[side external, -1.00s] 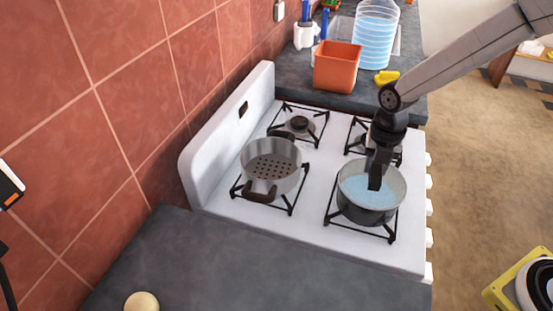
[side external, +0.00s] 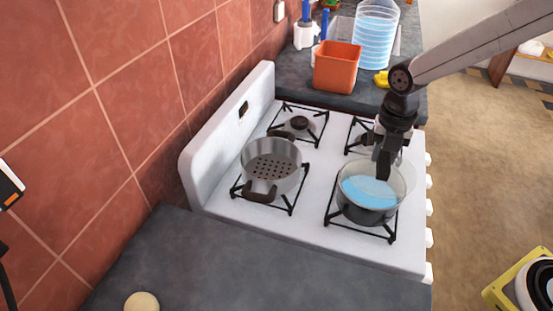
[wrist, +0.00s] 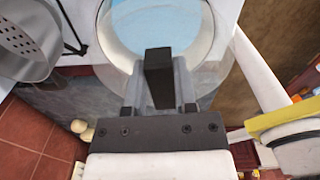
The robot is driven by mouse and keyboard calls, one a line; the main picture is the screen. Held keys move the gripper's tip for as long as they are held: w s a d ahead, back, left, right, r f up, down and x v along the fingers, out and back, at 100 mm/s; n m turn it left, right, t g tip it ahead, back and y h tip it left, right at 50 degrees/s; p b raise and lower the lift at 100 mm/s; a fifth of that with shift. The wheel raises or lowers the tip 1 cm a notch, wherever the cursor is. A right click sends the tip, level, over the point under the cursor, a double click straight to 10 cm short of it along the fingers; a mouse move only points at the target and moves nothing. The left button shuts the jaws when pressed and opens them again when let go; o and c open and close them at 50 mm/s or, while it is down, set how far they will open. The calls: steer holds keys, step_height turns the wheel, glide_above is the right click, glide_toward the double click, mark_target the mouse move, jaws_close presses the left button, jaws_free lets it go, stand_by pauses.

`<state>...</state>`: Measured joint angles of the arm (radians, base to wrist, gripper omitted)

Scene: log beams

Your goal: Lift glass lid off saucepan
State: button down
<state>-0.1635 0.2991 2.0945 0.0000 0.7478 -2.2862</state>
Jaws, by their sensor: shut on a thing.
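The saucepan (side external: 366,213) sits on the front near burner of the white stove in the side external view, with bright blue water inside. Its rim and water also show at the top of the wrist view (wrist: 112,38). My gripper (side external: 383,168) is above the pan's right part, shut on the glass lid (side external: 406,178) by its black handle (wrist: 158,75). The clear lid is offset toward the right of the pan and leaves much of the water uncovered. Its edge is faint, so its exact gap from the rim is hard to tell.
A metal pot with a perforated bottom (side external: 258,160) stands on the burner to the left. An orange container (side external: 337,68), a clear bucket (side external: 375,38) and a yellow item (side external: 381,80) stand on the far counter. The near counter (side external: 230,262) is mostly clear.

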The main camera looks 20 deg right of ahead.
mark_target(396, 175)
steer(key=s+r, duration=0.2)
steer(key=r, duration=0.1)
steer(key=s+r, duration=0.2)
steer(key=shift+d, duration=0.25)
steer(key=s+d+r, duration=0.1)
steer(key=s+r, duration=0.2)
steer(key=s, duration=0.6)
steer(key=shift+r, duration=0.4)
steer(key=shift+w, duration=0.1)
